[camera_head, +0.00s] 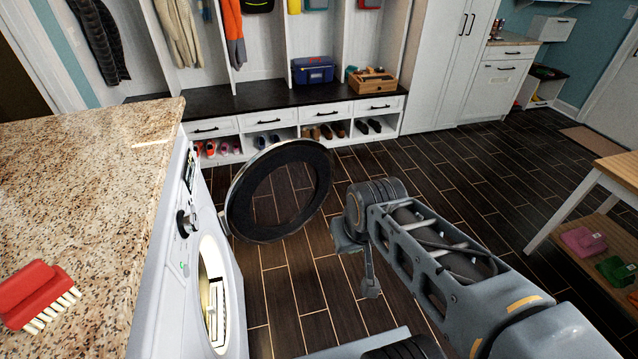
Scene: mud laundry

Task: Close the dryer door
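The dryer (172,262) stands at the left under a granite counter. Its round door (236,212), a dark ring with a pale rim, is swung open and sticks out over the floor. The round opening (207,312) in the dryer's front is uncovered, with a pale inside partly in view. My arm reaches in from the lower right. My gripper (370,288) hangs below the arm's far end, to the right of the door and apart from it in the picture. It is small and partly hidden, so I cannot tell whether its fingers are open.
A red brush (34,292) lies on the granite counter (85,170). A white bench unit (290,118) with shoes, a blue box (313,70) and a wooden caddy (372,80) stands at the back. A wooden table (618,168) is at the right. The dark floor between is clear.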

